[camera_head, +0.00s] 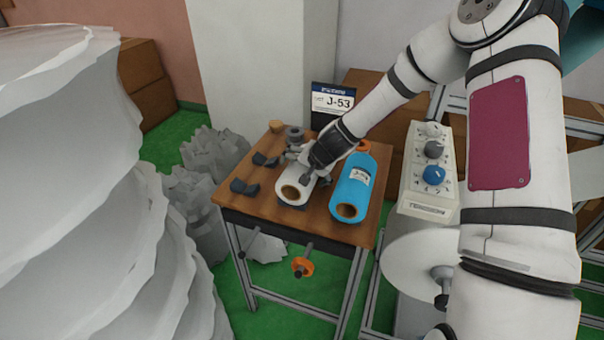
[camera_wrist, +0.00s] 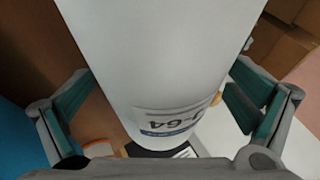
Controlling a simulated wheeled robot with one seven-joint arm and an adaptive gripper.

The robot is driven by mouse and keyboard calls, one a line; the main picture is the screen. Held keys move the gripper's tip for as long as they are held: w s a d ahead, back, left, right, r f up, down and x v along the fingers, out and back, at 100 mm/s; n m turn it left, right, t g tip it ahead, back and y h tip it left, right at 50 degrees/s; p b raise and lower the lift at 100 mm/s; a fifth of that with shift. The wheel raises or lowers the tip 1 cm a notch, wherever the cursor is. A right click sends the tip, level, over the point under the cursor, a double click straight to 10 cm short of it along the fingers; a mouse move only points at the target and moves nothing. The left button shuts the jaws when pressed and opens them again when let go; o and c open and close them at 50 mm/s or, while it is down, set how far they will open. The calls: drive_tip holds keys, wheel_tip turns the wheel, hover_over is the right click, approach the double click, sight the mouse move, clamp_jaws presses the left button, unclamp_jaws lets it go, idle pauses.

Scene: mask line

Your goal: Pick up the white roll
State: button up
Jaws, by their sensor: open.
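The white roll (camera_head: 294,189) lies on the small wooden table (camera_head: 254,200), its brown hollow core end facing the front. My gripper (camera_head: 306,166) is at the roll from above, its fingers over the roll's far part. In the wrist view the white roll (camera_wrist: 155,60) fills the middle, with a printed label near its lower end. My open gripper (camera_wrist: 160,110) has one finger on each side of the roll, with a visible gap on the left; contact on the right cannot be told.
A blue roll (camera_head: 353,188) lies close to the right of the white roll. Dark small parts (camera_head: 245,187) lie on the left of the table. A sign (camera_head: 332,103) stands at the back. A control box (camera_head: 428,165) with knobs stands to the right. Large white stacks (camera_head: 80,200) fill the left.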

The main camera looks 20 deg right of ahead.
drive_tip(key=c, duration=1.5)
drive_tip(key=shift+o, duration=0.2)
drive_tip(key=shift+r, duration=0.2)
